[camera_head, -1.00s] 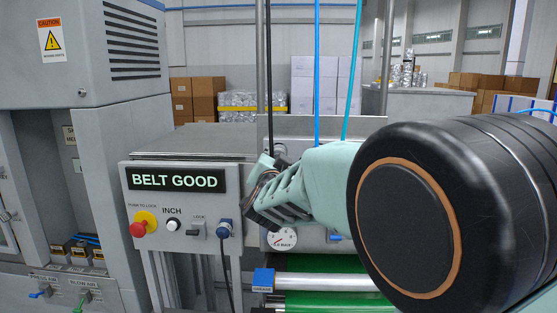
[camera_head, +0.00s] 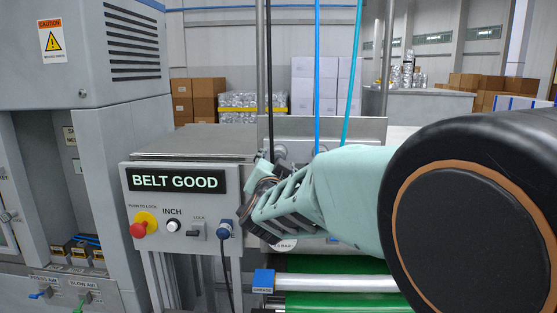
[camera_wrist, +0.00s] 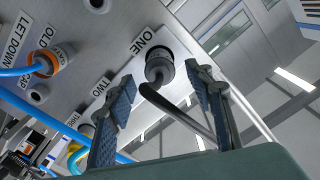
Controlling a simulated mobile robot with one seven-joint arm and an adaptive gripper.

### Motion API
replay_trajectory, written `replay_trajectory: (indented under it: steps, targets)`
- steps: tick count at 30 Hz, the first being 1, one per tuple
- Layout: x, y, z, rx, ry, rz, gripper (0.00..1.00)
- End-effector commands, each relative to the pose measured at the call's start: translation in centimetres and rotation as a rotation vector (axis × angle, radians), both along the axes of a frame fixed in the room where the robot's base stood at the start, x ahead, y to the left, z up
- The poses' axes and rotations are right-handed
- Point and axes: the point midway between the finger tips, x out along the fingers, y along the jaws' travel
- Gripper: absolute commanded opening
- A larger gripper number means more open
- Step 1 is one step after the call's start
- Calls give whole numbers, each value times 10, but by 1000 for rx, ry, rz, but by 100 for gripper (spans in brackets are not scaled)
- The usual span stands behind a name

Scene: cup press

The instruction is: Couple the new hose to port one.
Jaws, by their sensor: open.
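Port one is marked by the ONE label (camera_wrist: 141,42) on a grey plate in the wrist view. A dark round coupling (camera_wrist: 159,66) sits beside that label, and a black hose (camera_wrist: 180,112) bends from it and runs down between my fingers. I cannot tell whether it is the new hose or how firmly it is seated. My gripper (camera_wrist: 163,92) is open, one finger on each side of the hose, apart from the coupling. In the head view my gripper (camera_head: 262,202) is in front of the grey plate, hiding the port. A black hose (camera_head: 268,80) hangs above it.
A blue hose (camera_wrist: 14,71) with an orange collar (camera_wrist: 58,62) enters near the OLD label. TWO and THREE labels sit lower. Blue (camera_head: 317,70) and teal hoses (camera_head: 355,75) hang beside my arm. The BELT GOOD panel (camera_head: 180,205) stands just left of my gripper; a green belt (camera_head: 330,265) runs below.

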Motion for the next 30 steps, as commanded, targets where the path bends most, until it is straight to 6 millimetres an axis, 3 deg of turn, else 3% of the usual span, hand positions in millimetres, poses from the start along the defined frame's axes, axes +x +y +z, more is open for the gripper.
replay_trajectory:
  steps: [3,9,30]
  targets:
    - [-19,1,1,0,-2,1,48]
    - [-36,1,0,0,-1,-1,48]
    - [-37,-2,3,2,-4,-5,48]
